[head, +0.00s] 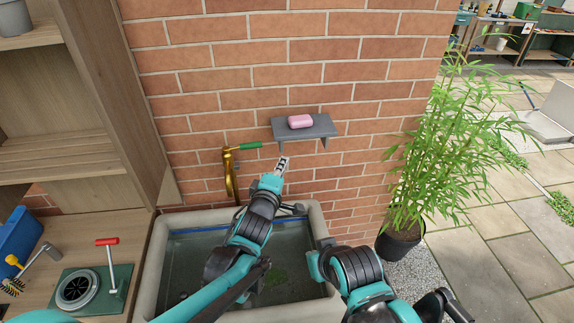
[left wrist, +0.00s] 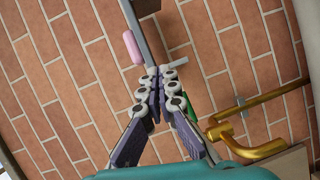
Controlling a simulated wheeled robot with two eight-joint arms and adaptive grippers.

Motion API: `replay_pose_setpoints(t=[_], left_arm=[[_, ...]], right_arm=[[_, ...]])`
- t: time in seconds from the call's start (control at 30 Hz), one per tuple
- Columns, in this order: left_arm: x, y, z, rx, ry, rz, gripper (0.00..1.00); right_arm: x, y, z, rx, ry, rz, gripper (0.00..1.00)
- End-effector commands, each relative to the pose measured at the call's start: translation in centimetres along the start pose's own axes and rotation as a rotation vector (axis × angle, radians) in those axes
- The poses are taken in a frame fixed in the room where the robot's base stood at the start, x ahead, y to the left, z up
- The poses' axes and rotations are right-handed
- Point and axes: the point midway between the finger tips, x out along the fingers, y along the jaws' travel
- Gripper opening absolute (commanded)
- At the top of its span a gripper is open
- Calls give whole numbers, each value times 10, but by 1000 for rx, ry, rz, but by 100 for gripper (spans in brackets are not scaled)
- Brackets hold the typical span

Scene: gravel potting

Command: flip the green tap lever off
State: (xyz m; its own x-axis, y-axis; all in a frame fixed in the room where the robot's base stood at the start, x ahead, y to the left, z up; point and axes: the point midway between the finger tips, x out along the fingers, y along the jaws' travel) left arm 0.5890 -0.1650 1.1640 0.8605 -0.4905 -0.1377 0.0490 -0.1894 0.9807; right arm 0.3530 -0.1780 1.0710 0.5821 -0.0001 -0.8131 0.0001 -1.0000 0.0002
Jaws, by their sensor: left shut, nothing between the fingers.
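The brass tap (head: 231,175) stands against the brick wall above the sink. Its green lever (head: 250,146) points right from the top of the tap, roughly level. My left gripper (head: 281,163) is shut and empty, just right of the lever's tip and below the shelf. In the left wrist view, the shut fingers (left wrist: 159,72) reach toward the wall. The tap (left wrist: 262,148) is at right there, and the green lever (left wrist: 191,117) is partly hidden behind a finger. I cannot tell whether they touch. My right arm shows low in the head view, but its fingers cannot be made out.
A grey shelf (head: 305,128) with pink soap (head: 300,121) is close above my left gripper. The stone sink (head: 158,250) holds water below. A potted bamboo (head: 400,240) stands right. A wooden bench (head: 60,240) with a green-based, red-handled device (head: 95,285) is at left.

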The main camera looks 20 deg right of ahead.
Motion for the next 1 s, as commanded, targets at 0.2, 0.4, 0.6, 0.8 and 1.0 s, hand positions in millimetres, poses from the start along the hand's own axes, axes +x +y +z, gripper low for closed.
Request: replay_pose_setpoints(t=[0.2,0.4,0.6,0.8,1.0], left_arm=[[-5,3,11,0,0,1,0],[-6,4,14,0,1,2,0],[-6,4,14,-1,1,2,0],[-6,4,14,-1,2,2,0],[-25,-5,-25,96,64,-66,0]], right_arm=[[-2,0,-1,0,0,0,0],[-2,0,-2,0,0,0,0],[-2,0,-2,0,0,0,0],[-2,0,-2,0,0,0,0],[0,0,0,0,0,0,0]])
